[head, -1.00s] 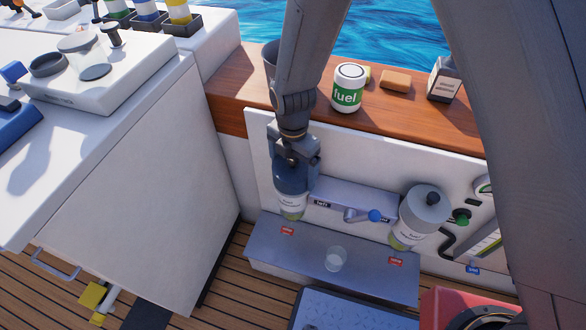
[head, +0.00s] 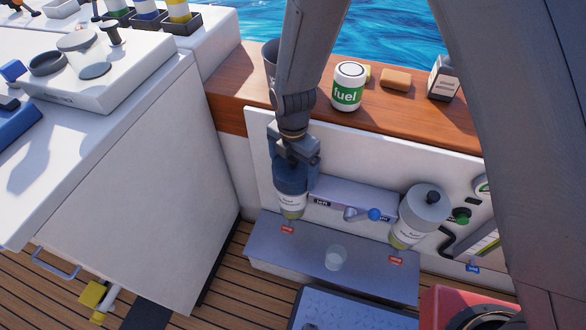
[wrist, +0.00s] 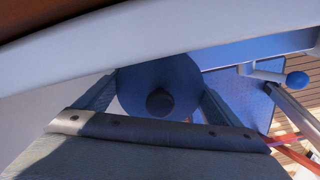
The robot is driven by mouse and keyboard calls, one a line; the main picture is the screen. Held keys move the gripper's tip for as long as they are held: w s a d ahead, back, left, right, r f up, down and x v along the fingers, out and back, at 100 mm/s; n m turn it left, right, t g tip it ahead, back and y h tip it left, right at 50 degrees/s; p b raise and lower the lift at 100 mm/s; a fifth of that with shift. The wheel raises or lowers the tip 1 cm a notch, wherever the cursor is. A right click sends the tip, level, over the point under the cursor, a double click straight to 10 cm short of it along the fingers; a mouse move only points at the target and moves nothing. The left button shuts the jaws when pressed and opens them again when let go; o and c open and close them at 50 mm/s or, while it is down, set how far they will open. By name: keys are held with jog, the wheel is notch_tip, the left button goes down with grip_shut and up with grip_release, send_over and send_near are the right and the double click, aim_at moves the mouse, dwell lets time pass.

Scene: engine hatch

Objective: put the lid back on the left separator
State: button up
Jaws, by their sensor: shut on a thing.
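The left separator (head: 291,206) is a clear bowl with a white label, standing upright against the white panel above a red tag. Its lid (wrist: 160,88) is a round dark disc with a black knob in the middle, seen from above in the wrist view. My gripper (head: 292,165) is above the left separator and shut on the lid, with a finger on each side of it in the wrist view. The lid is at the top of the bowl in the head view. The gripper partly hides it, and I cannot tell whether it is fully seated.
The right separator (head: 420,215) wears its own grey lid with a black knob. A lever with a blue ball end (head: 375,214) sits between the separators. A clear cup (head: 336,257) stands on the grey step (head: 300,248). A fuel can (head: 348,88) stands on the wooden ledge above.

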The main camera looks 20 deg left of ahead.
aim_at(293, 158)
jog(key=shift+f, duration=0.15)
dwell(0.7)
jog(key=o, duration=0.9)
jog(key=shift+o, duration=0.2)
jog(key=shift+r, duration=3.9)
jog(key=shift+s, duration=0.1)
